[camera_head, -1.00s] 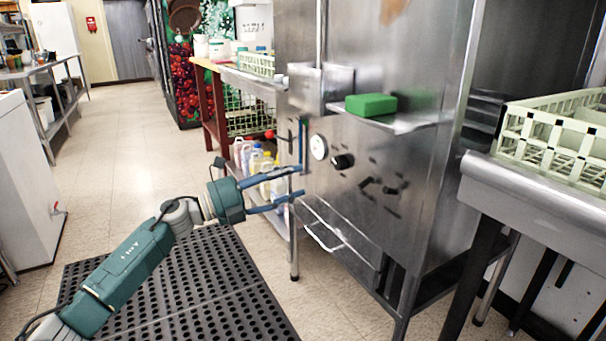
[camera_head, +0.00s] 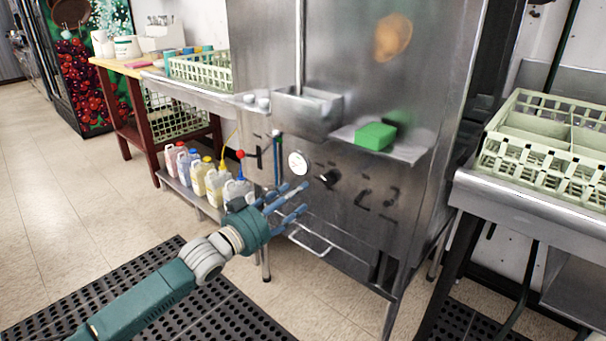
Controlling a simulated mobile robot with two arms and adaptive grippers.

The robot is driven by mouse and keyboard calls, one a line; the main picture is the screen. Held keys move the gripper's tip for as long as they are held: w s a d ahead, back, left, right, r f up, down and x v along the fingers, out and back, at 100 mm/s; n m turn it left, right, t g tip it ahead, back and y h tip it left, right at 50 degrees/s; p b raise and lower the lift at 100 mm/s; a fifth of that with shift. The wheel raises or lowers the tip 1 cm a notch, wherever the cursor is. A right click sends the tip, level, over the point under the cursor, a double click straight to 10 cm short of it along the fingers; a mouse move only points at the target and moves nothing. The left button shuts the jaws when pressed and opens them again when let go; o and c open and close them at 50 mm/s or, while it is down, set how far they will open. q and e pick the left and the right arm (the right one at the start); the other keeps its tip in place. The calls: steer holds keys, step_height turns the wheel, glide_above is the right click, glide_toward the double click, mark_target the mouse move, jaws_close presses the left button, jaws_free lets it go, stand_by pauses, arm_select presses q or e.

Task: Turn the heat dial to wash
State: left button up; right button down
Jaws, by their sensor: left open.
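The heat dial looks to be the black round knob (camera_head: 328,178) on the steel front of the dish machine (camera_head: 350,235). A white round gauge (camera_head: 298,163) sits to its left. I cannot read any marking or the knob's setting. My right gripper is not in view.
A green sponge (camera_head: 375,136) lies on a steel ledge right of the gauge. Several bottles (camera_head: 212,183) stand on a low shelf at left. A rack (camera_head: 545,150) sits on the right counter. A wire handle (camera_head: 310,240) sticks out below the panel. Black mats (camera_head: 205,310) cover the floor.

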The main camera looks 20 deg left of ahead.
mark_target(326, 181)
arm_select(q)
steer(key=shift+n, duration=0.3)
steer(key=x, duration=0.3)
steer(key=b+x, duration=0.1)
steer(key=x, duration=0.3)
steer(key=d+f+b+x, duration=0.1)
steer(key=x, duration=0.3)
steer(key=shift+s+d, duration=0.1)
steer(key=shift+s, duration=0.15)
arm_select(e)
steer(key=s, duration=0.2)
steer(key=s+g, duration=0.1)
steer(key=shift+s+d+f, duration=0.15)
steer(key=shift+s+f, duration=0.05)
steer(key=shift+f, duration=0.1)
